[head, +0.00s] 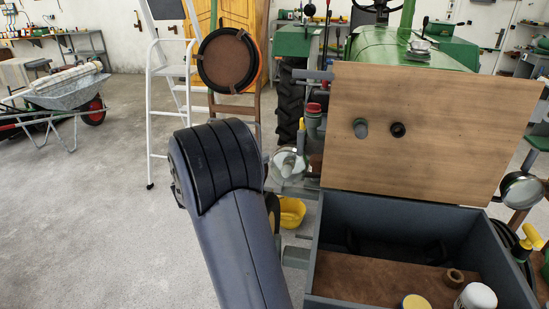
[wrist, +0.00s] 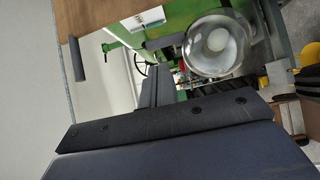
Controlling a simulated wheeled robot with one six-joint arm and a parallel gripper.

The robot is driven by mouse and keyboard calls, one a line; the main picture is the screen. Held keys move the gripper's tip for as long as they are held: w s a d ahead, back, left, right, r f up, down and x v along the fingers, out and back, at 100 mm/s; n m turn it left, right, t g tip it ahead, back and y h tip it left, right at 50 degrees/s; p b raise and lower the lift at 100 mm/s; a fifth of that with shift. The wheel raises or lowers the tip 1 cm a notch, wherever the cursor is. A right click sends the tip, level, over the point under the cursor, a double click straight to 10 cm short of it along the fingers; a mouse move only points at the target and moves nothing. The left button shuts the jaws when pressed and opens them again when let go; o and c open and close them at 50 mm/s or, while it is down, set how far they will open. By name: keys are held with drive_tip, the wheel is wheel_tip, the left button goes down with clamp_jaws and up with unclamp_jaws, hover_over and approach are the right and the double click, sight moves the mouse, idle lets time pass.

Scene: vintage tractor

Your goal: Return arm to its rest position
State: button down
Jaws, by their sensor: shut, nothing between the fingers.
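My arm (head: 235,220) rises from the bottom middle of the head view as a blue-grey link with a black ribbed joint at its top. It bends away there, and the head view hides my gripper behind it. In the wrist view, the dark gripper body crosses the lower part. My gripper (wrist: 157,72) points away from it with its narrow fingers together and nothing visible between them. A round glass lamp (wrist: 214,45) is to the right of the fingers, apart from them in the picture. The green tractor (head: 410,50) stands behind the workbox in the head view.
An open grey box (head: 335,232) with a raised wooden lid (head: 430,120) stands right of my arm. A yellow bowl (head: 291,212) sits low beside it. A white stepladder (head: 155,100) stands behind left, a wheelbarrow (head: 65,92) farther left. The left floor (head: 90,220) is clear.

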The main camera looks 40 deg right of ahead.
drive_tip(key=shift+a, duration=0.95)
